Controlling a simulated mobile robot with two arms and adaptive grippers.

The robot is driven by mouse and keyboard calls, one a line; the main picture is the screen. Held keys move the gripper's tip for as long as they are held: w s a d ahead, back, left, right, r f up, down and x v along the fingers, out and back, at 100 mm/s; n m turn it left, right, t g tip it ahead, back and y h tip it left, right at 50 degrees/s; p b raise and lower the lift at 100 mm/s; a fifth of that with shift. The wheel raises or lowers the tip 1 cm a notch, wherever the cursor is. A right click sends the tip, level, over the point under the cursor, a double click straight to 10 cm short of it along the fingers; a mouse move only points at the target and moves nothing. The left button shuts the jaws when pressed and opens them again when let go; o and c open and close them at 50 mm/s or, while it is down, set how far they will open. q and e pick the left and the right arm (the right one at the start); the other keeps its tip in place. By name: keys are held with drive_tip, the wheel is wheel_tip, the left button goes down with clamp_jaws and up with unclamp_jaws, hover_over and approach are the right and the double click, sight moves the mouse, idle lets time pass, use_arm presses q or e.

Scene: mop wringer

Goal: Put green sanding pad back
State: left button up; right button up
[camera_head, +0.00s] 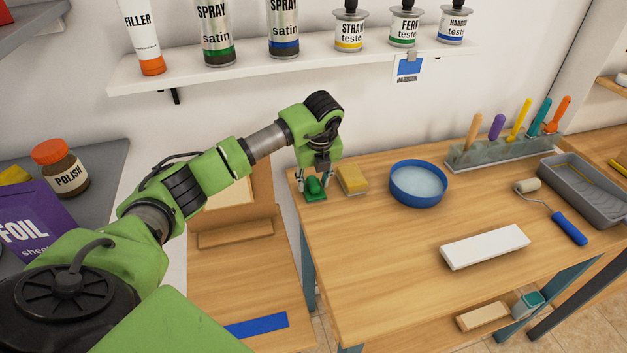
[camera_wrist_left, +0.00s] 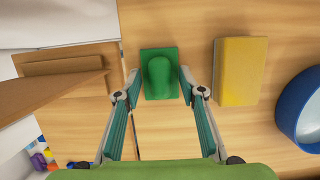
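The green sanding pad (camera_head: 315,188), a flat base with a rounded grip on top, lies at the back left corner of the wooden workbench (camera_head: 390,235). My left gripper (camera_head: 314,183) points down over it. In the left wrist view the pad (camera_wrist_left: 160,74) sits between the two fingertips of the left gripper (camera_wrist_left: 158,76). The fingers are apart, one on each side of the pad, with a small gap visible at each side. My right gripper is not in view.
A yellow sponge-like block (camera_head: 352,179) lies just right of the pad, with a blue round dish (camera_head: 418,184) beyond. A white block (camera_head: 485,247), a roller (camera_head: 555,215) and a grey tray (camera_head: 590,190) lie farther right. A shelf (camera_head: 300,70) with cans runs above.

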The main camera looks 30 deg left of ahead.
sight(317, 197)
use_arm(q)
drive_tip(key=b+v, duration=0.2)
drive_tip(key=v, duration=1)
drive_tip(key=shift+r, duration=0.1)
idle(0.9)
